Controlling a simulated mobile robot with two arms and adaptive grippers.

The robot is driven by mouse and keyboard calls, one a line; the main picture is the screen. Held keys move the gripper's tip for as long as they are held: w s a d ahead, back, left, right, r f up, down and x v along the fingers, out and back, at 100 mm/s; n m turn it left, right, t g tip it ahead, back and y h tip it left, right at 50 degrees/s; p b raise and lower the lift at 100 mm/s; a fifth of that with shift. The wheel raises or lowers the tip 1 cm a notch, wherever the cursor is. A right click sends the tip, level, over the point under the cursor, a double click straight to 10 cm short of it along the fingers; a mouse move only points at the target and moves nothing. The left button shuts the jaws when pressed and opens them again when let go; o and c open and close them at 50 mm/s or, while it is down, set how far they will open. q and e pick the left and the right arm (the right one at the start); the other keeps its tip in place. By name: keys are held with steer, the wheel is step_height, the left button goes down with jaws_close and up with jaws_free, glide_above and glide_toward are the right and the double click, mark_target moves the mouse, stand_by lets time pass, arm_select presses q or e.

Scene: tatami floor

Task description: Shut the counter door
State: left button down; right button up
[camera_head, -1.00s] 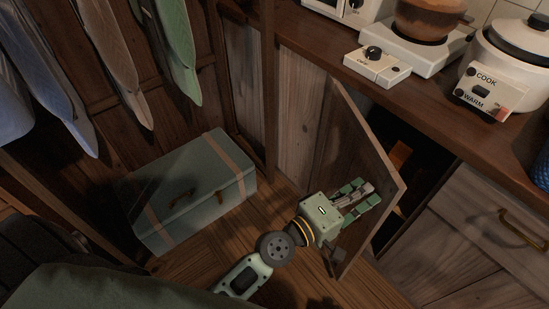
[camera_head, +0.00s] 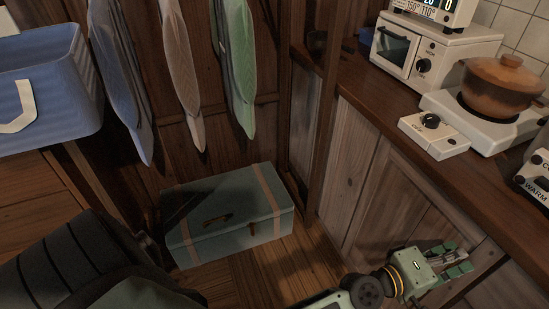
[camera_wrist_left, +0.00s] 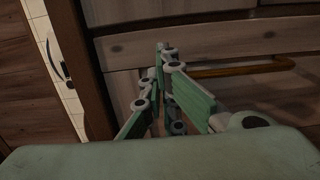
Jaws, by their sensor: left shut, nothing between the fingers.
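The counter door (camera_head: 405,210) is a weathered grey-brown wooden panel under the countertop. In the head view it lies about in line with the counter front, and no open interior shows; whether a thin gap remains at its edge I cannot tell. My left gripper (camera_head: 455,265) is shut and empty, low in front of the door's right part. Whether it touches the door is unclear. In the left wrist view the gripper's green fingers (camera_wrist_left: 163,85) point at a wooden front with a brown bar handle (camera_wrist_left: 245,69). My right gripper is not in view.
The countertop (camera_head: 400,115) holds a toaster oven (camera_head: 425,55), a burner with a brown pot (camera_head: 500,85), and a white control box (camera_head: 434,133). A grey-green chest (camera_head: 228,215) stands on the floor at left. Bare wooden floor (camera_head: 300,262) lies between chest and counter.

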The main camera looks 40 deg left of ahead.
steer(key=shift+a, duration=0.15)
arm_select(q)
steer(key=shift+s+a, duration=0.1)
steer(key=shift+s, duration=0.05)
steer(key=v, duration=1.2)
steer(key=s+a+f+m+g+y, duration=0.25)
steer(key=s+a+f+m, duration=0.2)
steer(key=f, duration=0.65)
steer(key=s+a+f+m+g+y, duration=0.25)
steer(key=s+a+f+g, duration=0.2)
steer(key=f, duration=0.65)
steer(key=s+a+f+m+g+y, duration=0.25)
steer(key=s+a+f+m, duration=0.2)
steer(key=f, duration=0.65)
steer(key=s+a+f+m+g+y, duration=0.2)
steer(key=s+a+f+g, duration=0.1)
steer(key=s+a+f, duration=0.4)
steer(key=s+a+r+p, duration=0.1)
steer(key=s+a+p, duration=0.1)
steer(key=s+p, duration=0.5)
steer(key=s+a+r+g+p, duration=0.1)
steer(key=s+a+p, duration=0.1)
steer(key=s+p, duration=0.6)
steer(key=shift+s+p, duration=0.3)
steer(key=shift+s, duration=0.75)
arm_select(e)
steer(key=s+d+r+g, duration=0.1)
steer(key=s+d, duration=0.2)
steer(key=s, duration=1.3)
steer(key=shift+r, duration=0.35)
